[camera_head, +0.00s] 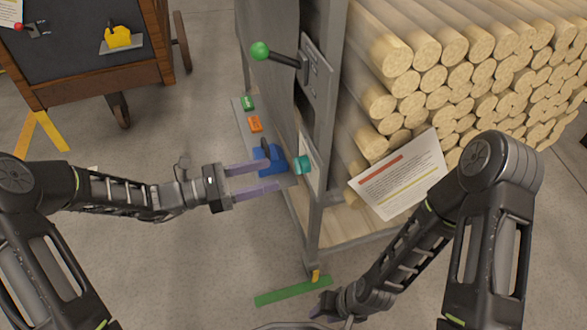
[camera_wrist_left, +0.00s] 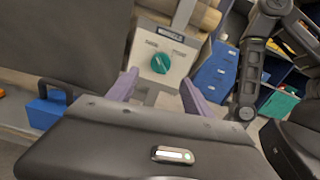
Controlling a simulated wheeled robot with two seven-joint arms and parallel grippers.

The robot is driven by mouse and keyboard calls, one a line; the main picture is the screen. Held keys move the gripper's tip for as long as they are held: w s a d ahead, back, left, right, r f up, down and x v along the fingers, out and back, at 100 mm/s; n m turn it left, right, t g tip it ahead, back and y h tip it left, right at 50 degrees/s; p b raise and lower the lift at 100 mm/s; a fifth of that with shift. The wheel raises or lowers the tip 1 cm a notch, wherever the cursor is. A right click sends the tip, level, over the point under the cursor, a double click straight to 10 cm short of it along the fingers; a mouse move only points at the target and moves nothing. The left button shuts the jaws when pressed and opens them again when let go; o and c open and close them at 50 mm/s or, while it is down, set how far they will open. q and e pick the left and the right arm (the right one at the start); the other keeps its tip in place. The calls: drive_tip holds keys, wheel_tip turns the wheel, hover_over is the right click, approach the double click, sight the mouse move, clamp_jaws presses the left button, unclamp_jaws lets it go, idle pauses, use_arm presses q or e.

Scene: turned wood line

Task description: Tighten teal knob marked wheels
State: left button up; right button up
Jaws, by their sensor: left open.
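The teal knob (camera_head: 302,165) sits on a pale plate on the grey post of the log rack. In the left wrist view the teal knob (camera_wrist_left: 160,63) shows face on, on a plate with a dark label above it too small to read. My left gripper (camera_head: 270,175) is open, its purple fingers pointing at the knob from the left and apart from it. In the left wrist view the knob appears between and beyond the two fingertips. My right gripper (camera_head: 320,305) is low near the floor, partly hidden by its own arm; its opening is unclear.
A blue block with a dark handle (camera_head: 268,160) lies close by my left fingers, beside orange (camera_head: 255,124) and green (camera_head: 247,103) pieces. A green-knobbed lever (camera_head: 260,50) juts out above. Stacked logs (camera_head: 440,70) and a paper sign (camera_head: 400,175) stand right.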

sight(302, 165)
use_arm(q)
drive_tip(key=b+x, duration=0.1)
drive_tip(key=x, duration=0.6)
drive_tip(key=shift+d+b, duration=0.3)
drive_tip(key=shift+f, duration=0.1)
drive_tip(key=shift+c, duration=0.2)
clamp_jaws()
